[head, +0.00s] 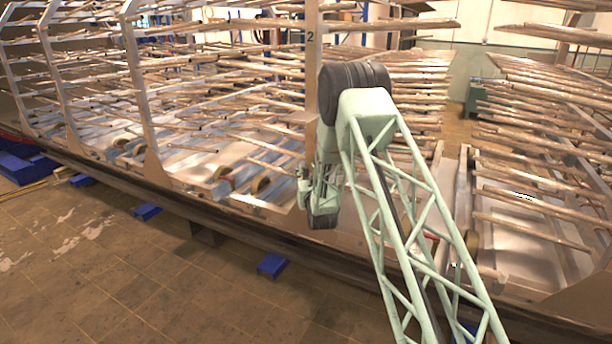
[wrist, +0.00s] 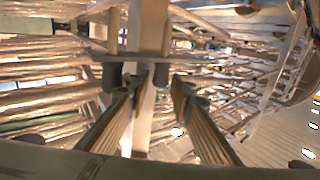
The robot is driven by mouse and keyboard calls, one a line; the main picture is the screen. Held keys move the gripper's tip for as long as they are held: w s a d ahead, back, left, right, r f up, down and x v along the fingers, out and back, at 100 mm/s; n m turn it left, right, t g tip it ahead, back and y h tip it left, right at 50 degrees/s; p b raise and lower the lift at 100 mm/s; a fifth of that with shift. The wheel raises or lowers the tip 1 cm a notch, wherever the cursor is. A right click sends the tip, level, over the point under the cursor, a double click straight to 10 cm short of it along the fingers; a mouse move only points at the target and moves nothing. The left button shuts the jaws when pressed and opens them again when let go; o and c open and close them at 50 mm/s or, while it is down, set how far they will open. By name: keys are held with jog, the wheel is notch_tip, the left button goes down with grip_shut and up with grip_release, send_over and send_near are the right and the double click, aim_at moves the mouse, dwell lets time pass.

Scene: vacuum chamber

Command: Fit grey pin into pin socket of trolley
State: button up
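My gripper (wrist: 162,80) shows in the wrist view as two long ribbed fingers with a clear gap between their tips. I see nothing clamped between them. Beyond the tips stands a pale upright post (wrist: 148,25) of the trolley, crossed by a grey flat bar (wrist: 135,57). Two short dark cylinders hang beneath this bar, one near each side of the post; I cannot tell whether either is the grey pin. In the head view the trolley (head: 312,38) has a post marked 2, and my wrist is close in front of it. The pin socket cannot be made out.
Racks of long metal rods (head: 225,80) fill the back and left. Another rod rack (head: 545,120) stands at the right. A dark rail (head: 110,182) runs along the front edge, with blue blocks (head: 272,265) below. The tiled floor (head: 120,275) at front left is clear.

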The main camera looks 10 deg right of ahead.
jog(key=shift+c, duration=0.2)
jog(key=c, duration=0.6)
jog(key=shift+r, duration=0.15)
jog(key=shift+r+p, duration=0.6)
jog(key=shift+r, duration=2.9)
jog(key=s, duration=1.8)
jog(key=shift+a+f+p, duration=0.15)
jog(key=shift+a+p, duration=0.2)
jog(key=shift+p, duration=0.05)
